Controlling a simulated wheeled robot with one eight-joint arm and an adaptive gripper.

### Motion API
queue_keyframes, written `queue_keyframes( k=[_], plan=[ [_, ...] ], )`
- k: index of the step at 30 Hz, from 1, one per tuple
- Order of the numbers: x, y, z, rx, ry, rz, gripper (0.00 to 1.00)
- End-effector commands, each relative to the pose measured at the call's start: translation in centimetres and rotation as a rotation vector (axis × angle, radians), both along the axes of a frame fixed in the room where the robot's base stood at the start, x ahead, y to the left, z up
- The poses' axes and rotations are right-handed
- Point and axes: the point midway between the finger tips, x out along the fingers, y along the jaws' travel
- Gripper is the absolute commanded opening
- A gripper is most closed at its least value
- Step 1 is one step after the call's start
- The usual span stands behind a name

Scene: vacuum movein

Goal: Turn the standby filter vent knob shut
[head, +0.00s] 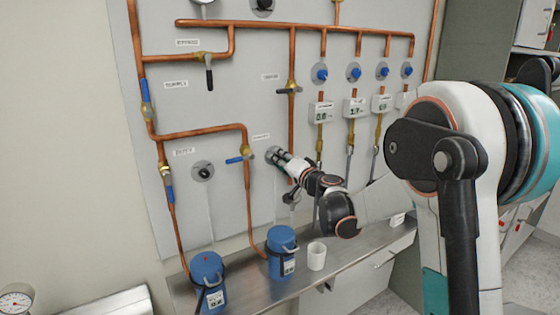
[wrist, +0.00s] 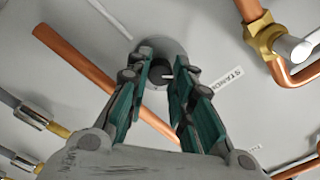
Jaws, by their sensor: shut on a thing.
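The standby filter vent knob is a small dark knob (wrist: 160,76) on a round grey plate (wrist: 168,46) on the panel, seen between my fingers in the wrist view. A label starting "STAND" (wrist: 227,77) is to its right. My gripper (head: 279,156) reaches the plate in the head view, where it hides the knob. In the wrist view my gripper (wrist: 163,82) has its two green-padded fingers on either side of the knob, shut on it. The fingers partly cover the knob, so its exact angle cannot be told.
A similar dark knob (head: 203,172) is to the left. A blue-handled valve (head: 240,159) on a copper pipe (head: 248,207) is close left of my gripper. Two blue canisters (head: 208,270) (head: 282,252) and a white cup (head: 316,256) stand on the metal shelf (head: 250,295) below.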

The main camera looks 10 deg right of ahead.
Motion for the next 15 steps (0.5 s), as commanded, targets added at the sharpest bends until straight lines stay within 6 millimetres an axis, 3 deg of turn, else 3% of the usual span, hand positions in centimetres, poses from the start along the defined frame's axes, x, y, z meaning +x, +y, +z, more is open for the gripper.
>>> queue_keyframes(
  k=[1, 3, 15],
  plan=[
    [0.02, -0.08, 0.0, 0.0, 0.0, -0.001, 0.26],
    [0.02, -0.08, 0.0, 0.0, 0.0, -0.001, 0.42],
    [-0.28, -0.15, 0.03, 0.001, 0.001, -0.001, 0.43]
  ],
)
